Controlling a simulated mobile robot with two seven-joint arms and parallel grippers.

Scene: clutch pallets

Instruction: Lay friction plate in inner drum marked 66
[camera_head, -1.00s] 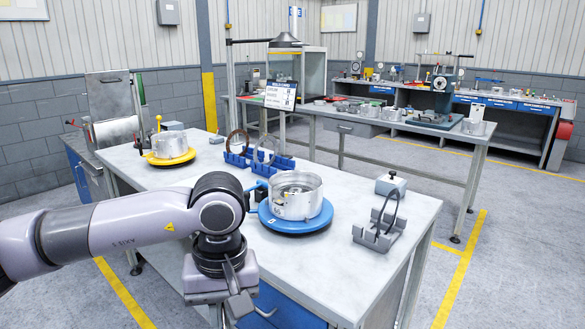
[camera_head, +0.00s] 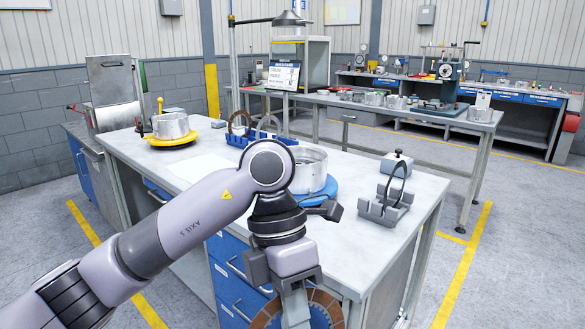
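My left arm comes in from the left, and its gripper (camera_head: 296,301) is at the bottom centre, in front of the bench. A friction plate (camera_head: 266,316), a ring with brown facing segments and a grey inner part, hangs there, seemingly gripped at its upper rim; its lower part is cut off by the frame. A silver drum (camera_head: 309,172) stands on a blue round base (camera_head: 328,188), partly hidden behind my arm. Another silver drum (camera_head: 171,126) stands on a yellow round base (camera_head: 172,141). No number 66 is readable on either. My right gripper is not in view.
A grey stand (camera_head: 384,208) with an upright dark ring and a grey box (camera_head: 396,163) stand at the bench's right. A sign board stands behind.

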